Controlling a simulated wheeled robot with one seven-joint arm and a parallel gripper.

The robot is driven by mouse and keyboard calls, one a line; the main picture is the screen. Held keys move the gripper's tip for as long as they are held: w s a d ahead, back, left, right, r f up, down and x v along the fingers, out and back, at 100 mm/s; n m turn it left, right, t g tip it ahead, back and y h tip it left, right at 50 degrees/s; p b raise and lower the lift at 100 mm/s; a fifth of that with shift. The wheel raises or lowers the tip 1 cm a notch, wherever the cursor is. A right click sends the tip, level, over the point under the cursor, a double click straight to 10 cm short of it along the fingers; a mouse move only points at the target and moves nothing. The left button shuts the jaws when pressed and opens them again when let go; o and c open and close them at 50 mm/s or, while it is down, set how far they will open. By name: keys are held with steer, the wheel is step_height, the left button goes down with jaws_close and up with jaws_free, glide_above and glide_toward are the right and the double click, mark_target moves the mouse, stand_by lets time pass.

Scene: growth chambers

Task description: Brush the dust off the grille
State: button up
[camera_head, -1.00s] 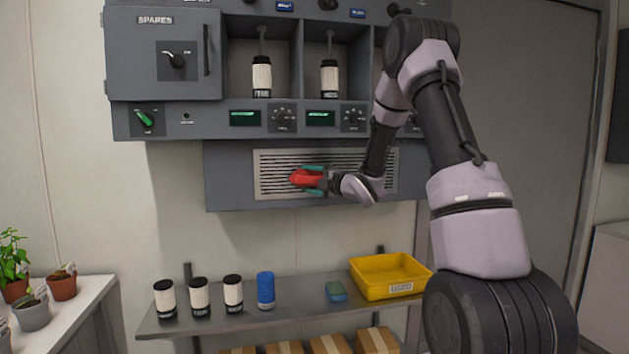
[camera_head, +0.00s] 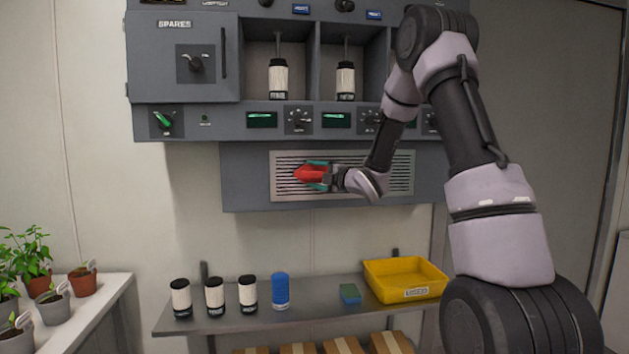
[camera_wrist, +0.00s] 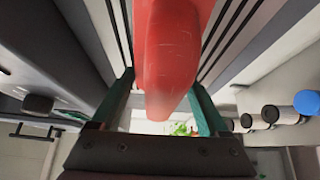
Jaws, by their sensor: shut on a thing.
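The grille (camera_head: 398,178) is a pale slatted panel set in the grey lower housing of the wall unit. My gripper (camera_head: 318,176) is in front of the left half of the grille, shut on a red object (camera_head: 306,174), likely the brush. In the wrist view the red object (camera_wrist: 168,60) fills the space between the teal fingers, and the grille's slats show close beyond it. The bristles are hidden, so contact with the grille cannot be told. I cannot make out dust on the slats.
Below, a metal shelf (camera_head: 236,318) holds white cartridges (camera_head: 214,297), a blue cylinder (camera_head: 280,291), a sponge (camera_head: 350,293) and a yellow bin (camera_head: 405,278). Knobs and displays (camera_head: 262,120) sit just above the grille. Potted plants (camera_head: 82,281) stand at left. Space between grille and shelf is clear.

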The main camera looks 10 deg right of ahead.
steer(key=d, duration=2)
steer(key=shift+d, duration=0.35)
stand_by(1.1)
steer(key=shift+a+r, duration=0.1)
steer(key=shift+a, duration=0.9)
steer(key=shift+w+a, duration=0.1)
steer(key=shift+a, duration=0.25)
steer(key=shift+c, duration=0.8)
steer(key=shift+a, duration=8.95)
